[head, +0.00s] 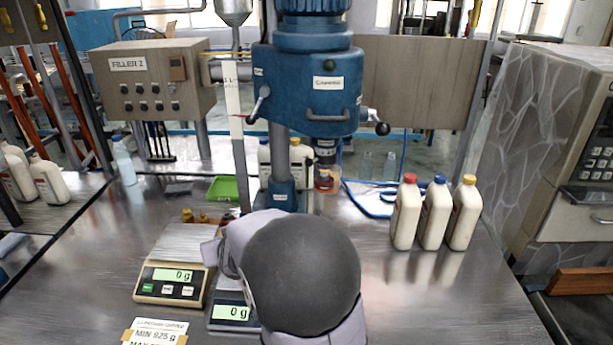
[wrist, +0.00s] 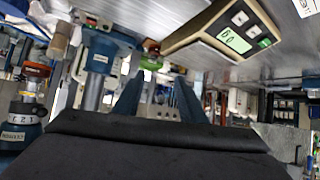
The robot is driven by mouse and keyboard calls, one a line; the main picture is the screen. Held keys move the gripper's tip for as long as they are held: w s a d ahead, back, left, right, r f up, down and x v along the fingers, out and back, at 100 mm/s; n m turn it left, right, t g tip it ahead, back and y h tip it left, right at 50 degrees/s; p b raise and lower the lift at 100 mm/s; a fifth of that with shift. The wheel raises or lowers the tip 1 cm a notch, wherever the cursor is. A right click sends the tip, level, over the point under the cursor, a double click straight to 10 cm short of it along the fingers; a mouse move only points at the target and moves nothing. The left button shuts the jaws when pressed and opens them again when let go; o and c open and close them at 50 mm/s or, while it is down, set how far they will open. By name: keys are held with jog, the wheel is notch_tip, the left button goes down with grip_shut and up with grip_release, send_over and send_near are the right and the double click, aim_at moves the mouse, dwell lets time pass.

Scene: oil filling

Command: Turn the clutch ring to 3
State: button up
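The blue filling machine (head: 305,90) stands at the back middle in the head view. Below its head is a dark collar (head: 326,146), too small there to read. In the wrist view, which looks tipped over, a pale ring (wrist: 22,119) with small dark numerals shows at the left edge against a blue body; it looks like the clutch ring. Its setting and pointer are not clear. My gripper (wrist: 158,96) shows two blue-grey fingers apart with nothing between them. It is away from the ring. In the head view my own arm hides the gripper.
Two scales, a left one (head: 170,287) and a right one (head: 233,313), both read 0 g. Several white bottles (head: 435,213) stand at the right. A green tray (head: 222,189) lies left of the machine's column.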

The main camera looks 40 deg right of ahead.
jog(key=w+d+r+m+t+h+b, duration=0.15)
jog(key=d+r+h, duration=0.3)
jog(key=d, duration=0.65)
jog(key=m+g+h+b, duration=0.1)
jog(key=m+g+h, duration=0.1)
jog(key=m+h, duration=0.3)
send_near(308, 164)
jog(key=n+h, duration=0.1)
jog(key=shift+f+p+x, duration=0.15)
jog(key=shift+p+x, duration=0.2)
jog(key=shift+x, duration=1.05)
jog(key=shift+f+p+x, duration=0.15)
jog(key=shift+p+x, duration=0.15)
jog(key=shift+x, duration=1.1)
jog(key=shift+f+p+x, duration=0.15)
jog(key=shift+p+x, duration=0.2)
jog(key=shift+x, duration=1.05)
jog(key=shift+w+a, duration=0.1)
grip_shut()
